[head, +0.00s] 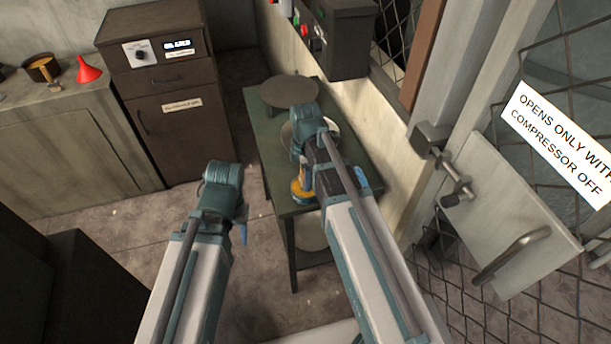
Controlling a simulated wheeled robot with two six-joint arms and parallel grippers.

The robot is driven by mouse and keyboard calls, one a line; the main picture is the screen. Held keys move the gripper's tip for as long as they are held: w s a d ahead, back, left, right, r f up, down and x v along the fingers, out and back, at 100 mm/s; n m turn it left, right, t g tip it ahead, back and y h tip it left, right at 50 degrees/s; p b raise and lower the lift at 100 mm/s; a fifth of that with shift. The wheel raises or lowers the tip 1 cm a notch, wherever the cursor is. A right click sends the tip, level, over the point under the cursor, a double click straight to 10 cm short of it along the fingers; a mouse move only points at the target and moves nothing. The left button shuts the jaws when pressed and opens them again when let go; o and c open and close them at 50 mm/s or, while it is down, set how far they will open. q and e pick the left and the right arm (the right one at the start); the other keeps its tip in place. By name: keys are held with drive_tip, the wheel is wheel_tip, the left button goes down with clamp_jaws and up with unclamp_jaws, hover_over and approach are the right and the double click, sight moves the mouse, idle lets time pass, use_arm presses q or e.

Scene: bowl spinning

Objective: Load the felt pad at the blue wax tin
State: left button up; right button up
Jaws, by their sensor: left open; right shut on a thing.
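A small round thing with amber-yellow and blue parts (301,190), which looks like the blue wax tin, sits near the left edge of the green table (268,150). My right arm partly covers it. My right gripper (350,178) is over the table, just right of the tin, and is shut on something. What it holds is hidden behind the wrist, and I cannot make out the felt pad. My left gripper (243,234) is open and empty, off the table's left side above the floor.
Round discs stand on the table: a dark one (289,90) at the back and a paler one (289,133), partly hidden by my arm. A brown cabinet (165,75) and a bench with a red funnel (88,70) are at left. A mesh gate (520,230) is at right.

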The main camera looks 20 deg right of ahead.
drive_tip(key=shift+f+b, duration=0.55)
idle(1.9)
drive_tip(key=shift+r, duration=0.1)
wheel_tip(320, 180, up, 7)
drive_tip(key=p, duration=0.7)
